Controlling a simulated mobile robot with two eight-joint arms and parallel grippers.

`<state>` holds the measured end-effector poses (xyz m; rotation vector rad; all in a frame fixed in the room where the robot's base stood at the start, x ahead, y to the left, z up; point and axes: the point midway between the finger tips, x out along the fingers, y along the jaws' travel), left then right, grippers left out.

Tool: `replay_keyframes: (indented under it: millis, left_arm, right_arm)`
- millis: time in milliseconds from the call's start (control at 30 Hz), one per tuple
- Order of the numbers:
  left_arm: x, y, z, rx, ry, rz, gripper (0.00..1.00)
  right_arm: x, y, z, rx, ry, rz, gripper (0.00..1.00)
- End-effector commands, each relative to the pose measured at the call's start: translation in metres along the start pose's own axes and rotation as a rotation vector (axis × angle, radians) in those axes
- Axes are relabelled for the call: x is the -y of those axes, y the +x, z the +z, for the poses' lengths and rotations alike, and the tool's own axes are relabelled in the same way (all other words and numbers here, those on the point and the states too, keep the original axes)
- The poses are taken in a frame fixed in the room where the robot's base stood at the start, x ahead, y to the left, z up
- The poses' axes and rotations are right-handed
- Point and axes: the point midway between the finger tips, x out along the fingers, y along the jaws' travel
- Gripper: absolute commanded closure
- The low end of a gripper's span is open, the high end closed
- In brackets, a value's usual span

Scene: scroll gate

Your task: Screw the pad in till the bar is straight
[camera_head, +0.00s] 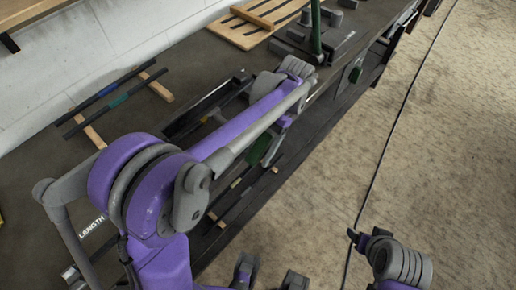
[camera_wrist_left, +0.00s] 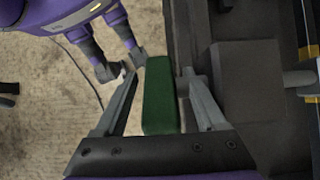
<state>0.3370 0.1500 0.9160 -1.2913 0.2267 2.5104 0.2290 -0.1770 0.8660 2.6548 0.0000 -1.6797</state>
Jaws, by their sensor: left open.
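A green pad (camera_wrist_left: 160,95) stands between the two fingers of my left gripper (camera_wrist_left: 161,76) in the left wrist view. The fingers are open, one on each side, with the right finger closer to the pad. In the head view the green pad (camera_head: 260,148) shows below my left forearm, at the bench's front side, and my left gripper there is largely hidden by the arm. A dark block (camera_wrist_left: 247,80) with a grey rod stands right of the pad. I cannot make out the bar's tilt. My right gripper (camera_head: 358,239) is out over the carpet, far from the pad; its opening is unclear.
The dark bench (camera_head: 40,165) runs diagonally, with carpet (camera_head: 440,140) in front. Dark rods (camera_head: 112,95) lie across wooden strips at the back left. A slatted wooden board (camera_head: 245,30) lies at the back.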

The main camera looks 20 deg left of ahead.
Motion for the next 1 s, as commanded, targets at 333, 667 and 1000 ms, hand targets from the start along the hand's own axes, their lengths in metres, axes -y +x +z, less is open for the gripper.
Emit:
replay_keyframes:
  millis: [333, 667, 1000]
  left_arm:
    - [0.0, -0.028, 0.0, -0.001, 0.0, 0.0, 0.28]
    - [0.0, -0.091, 0.0, -0.001, 0.001, 0.0, 0.28]
    - [0.0, -0.109, 0.0, 0.0, 0.0, 0.0, 0.28]
  right_arm:
    - [0.0, -0.002, -0.001, -0.001, 0.0, 0.0, 0.28]
    - [0.0, -0.006, -0.004, -0.003, 0.0, 0.0, 0.28]
    - [0.0, -0.007, -0.005, -0.003, 0.0, 0.0, 0.28]
